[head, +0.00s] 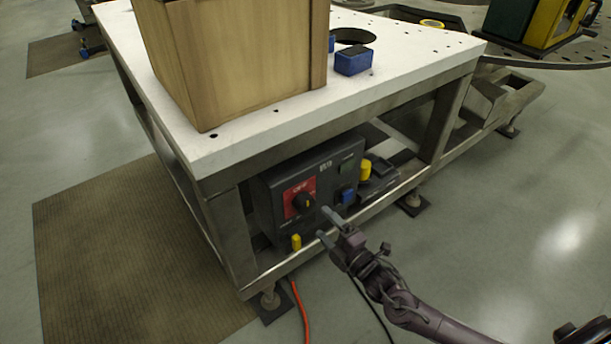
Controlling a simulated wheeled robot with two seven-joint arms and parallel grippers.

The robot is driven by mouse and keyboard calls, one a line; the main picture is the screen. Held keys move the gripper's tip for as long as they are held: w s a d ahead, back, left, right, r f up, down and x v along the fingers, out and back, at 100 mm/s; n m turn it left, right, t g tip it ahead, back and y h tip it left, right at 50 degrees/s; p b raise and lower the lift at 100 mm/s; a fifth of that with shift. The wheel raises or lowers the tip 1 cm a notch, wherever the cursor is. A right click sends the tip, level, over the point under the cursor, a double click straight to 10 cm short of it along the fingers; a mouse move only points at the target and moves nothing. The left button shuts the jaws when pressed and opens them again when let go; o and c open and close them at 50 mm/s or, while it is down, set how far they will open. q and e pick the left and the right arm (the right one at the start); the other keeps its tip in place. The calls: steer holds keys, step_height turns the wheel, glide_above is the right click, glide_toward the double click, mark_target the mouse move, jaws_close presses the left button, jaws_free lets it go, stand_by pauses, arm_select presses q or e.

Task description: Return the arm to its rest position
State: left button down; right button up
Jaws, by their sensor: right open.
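My right gripper (328,226) is open, in front of the lower right part of a dark control box (268,206) under the white table. Its fingers point up and left toward the box face, and nothing shows between them. My right arm (425,318) comes in from the bottom right. The box carries a red panel with a dark rotary knob (304,203), a blue button (347,196) and a yellow knob (365,168). I cannot tell whether the fingertips touch the box. My left gripper is not in view.
The white table (240,140) stands on a metal frame above the box. A wooden crate (235,60) and a blue block (353,61) are on it. A brown mat (110,260) lies at left. An orange cable (302,315) runs along the floor.

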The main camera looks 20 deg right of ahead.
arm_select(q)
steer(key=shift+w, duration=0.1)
arm_select(e)
steer(key=s+d+f+m+g+h+p, duration=0.35)
steer(key=s+f+m, duration=0.2)
steer(key=f, duration=0.45)
steer(key=s+d+f+m+g+h+p, duration=0.2)
steer(key=s+d+f+m+g, duration=0.15)
steer(key=s+f, duration=0.45)
arm_select(q)
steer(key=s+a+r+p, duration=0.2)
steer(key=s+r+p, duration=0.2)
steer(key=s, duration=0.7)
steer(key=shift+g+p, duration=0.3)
steer(key=shift+p, duration=0.05)
arm_select(e)
steer(key=s+a+f+m+g, duration=0.1)
steer(key=s+f+m+g, duration=0.2)
steer(key=s, duration=0.6)
steer(key=s+a+f+m+g, duration=0.1)
steer(key=s+f+m+g, duration=0.2)
steer(key=s+f, duration=0.3)
steer(key=s+a+f+m+g, duration=0.2)
steer(key=s+f, duration=0.3)
steer(key=s, duration=0.9)
steer(key=shift+m+g+h, duration=0.35)
steer(key=shift+m+g, duration=0.15)
steer(key=shift+a+f, duration=0.1)
